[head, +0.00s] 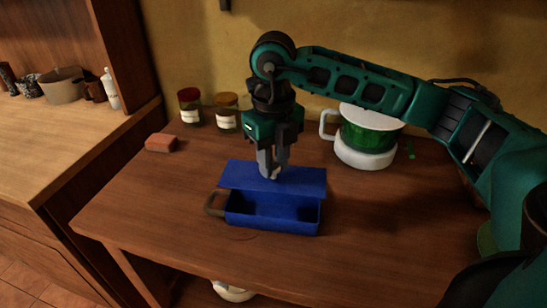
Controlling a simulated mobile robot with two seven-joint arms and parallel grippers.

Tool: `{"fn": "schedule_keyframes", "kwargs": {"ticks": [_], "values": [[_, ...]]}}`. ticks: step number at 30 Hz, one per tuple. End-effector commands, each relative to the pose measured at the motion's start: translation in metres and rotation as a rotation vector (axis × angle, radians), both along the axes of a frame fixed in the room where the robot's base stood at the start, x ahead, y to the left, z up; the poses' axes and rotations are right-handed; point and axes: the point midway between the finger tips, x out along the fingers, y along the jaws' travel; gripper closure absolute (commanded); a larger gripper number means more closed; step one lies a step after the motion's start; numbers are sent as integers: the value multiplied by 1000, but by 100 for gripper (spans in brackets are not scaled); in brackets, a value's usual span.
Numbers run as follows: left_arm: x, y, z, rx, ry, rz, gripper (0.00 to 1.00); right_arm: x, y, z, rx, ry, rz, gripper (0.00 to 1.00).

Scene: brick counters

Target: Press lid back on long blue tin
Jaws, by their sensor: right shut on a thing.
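The long blue tin (272,219) stands on the wooden counter, with a curved handle (213,204) at its left end. Its front side is open and shows a dark inside. The blue lid (303,181) is above the back of the tin, raised and tilted. I cannot tell whether it touches the tin's back edge. My left gripper is not in view.
A reddish block (161,143) lies at the left. Two jars, one red-lidded (191,107) and one orange-lidded (227,112), stand by the wall. A green and white mug-like container (370,132) stands behind the tin to the right. The counter's right front is clear.

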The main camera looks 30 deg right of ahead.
Motion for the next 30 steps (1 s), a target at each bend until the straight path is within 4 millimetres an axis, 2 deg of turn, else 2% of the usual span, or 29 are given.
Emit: {"fn": "schedule_keyframes", "kwargs": {"ticks": [8, 21, 30], "values": [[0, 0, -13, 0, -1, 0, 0, 0, 0, -14, 0, 1, -1, 100], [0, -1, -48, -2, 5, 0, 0, 0, 0, -56, 0, 0, -1, 100], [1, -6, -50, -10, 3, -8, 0, 0, 0, -64, 1, 0, -1, 100]]}}
